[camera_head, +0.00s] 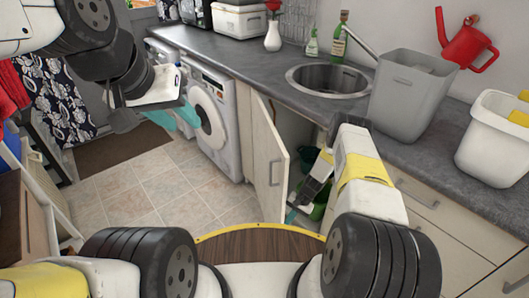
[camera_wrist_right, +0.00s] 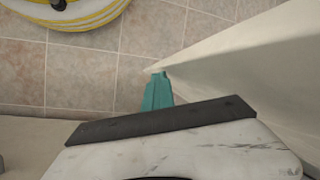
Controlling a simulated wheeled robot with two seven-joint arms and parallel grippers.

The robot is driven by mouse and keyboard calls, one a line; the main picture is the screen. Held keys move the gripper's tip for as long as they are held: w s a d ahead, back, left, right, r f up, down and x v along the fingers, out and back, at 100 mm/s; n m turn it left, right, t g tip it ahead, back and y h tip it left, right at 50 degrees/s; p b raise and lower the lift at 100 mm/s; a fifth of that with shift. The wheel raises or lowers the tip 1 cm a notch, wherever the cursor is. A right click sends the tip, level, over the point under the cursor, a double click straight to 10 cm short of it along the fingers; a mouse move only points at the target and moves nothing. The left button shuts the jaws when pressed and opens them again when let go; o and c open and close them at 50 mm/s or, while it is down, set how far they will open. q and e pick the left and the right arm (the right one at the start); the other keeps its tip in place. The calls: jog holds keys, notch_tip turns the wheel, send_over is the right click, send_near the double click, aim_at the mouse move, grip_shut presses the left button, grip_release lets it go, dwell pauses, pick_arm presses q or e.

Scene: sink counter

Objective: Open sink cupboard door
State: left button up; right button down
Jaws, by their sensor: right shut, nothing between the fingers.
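The cream sink cupboard door (camera_head: 264,155) stands partly open below the sink, swung out from the cabinet, with its metal handle (camera_head: 275,173) near the free edge. The dark cupboard inside shows behind it. My right gripper (camera_head: 293,213) is low beside the door's free edge, on the cupboard side. In the right wrist view its teal fingertips (camera_wrist_right: 157,90) are together and empty, close to a cream panel (camera_wrist_right: 245,65) that looks like the door. I cannot tell whether they touch. My left gripper (camera_head: 178,115) is raised at the left, its teal fingers apart and empty.
A white washing machine (camera_head: 211,120) stands left of the door. The counter holds a sink (camera_head: 328,80), a grey bin (camera_head: 410,97), a white tub (camera_head: 492,135) and a green bottle (camera_head: 339,38). Tiled floor (camera_head: 165,190) is clear to the left of the door.

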jog(key=shift+s+a, duration=0.1)
jog(key=shift+a, duration=0.7)
jog(key=shift+a, duration=0.15)
jog(key=a, duration=0.4)
jog(key=shift+a, duration=0.2)
jog(key=shift+a, duration=2.15)
jog(key=a, duration=0.4)
jog(key=shift+w+a, duration=0.25)
